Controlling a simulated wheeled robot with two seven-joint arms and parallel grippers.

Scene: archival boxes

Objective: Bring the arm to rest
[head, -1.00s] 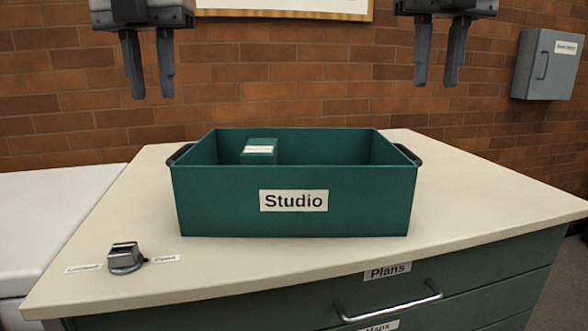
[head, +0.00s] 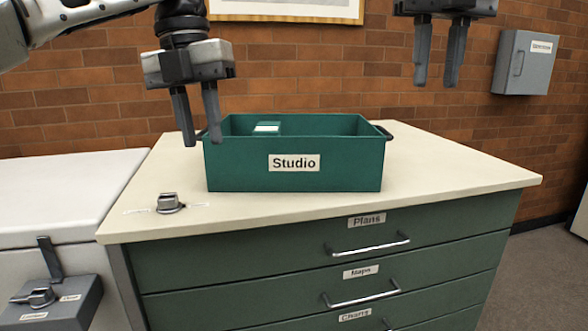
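My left gripper (head: 200,118) hangs from the arm at the upper left, fingers down and apart, with nothing between them. It shows in front of the left end of the green Studio box (head: 230,166); I cannot tell whether it touches the box. My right gripper (head: 437,58) hangs at the top right in front of the brick wall, fingers down and apart, empty. The Studio box sits on the cream top of the drawer cabinet. A small green box with a white label (head: 267,127) lies inside it at the back left.
The cream cabinet top (head: 450,172) is clear to the right. A dial (head: 170,203) sits at its front left. Drawers Plans (head: 290,245), Maps and Charts are shut. A white chest (head: 60,192) with a latch box (head: 50,302) stands left. A grey wall box (head: 525,62) hangs right.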

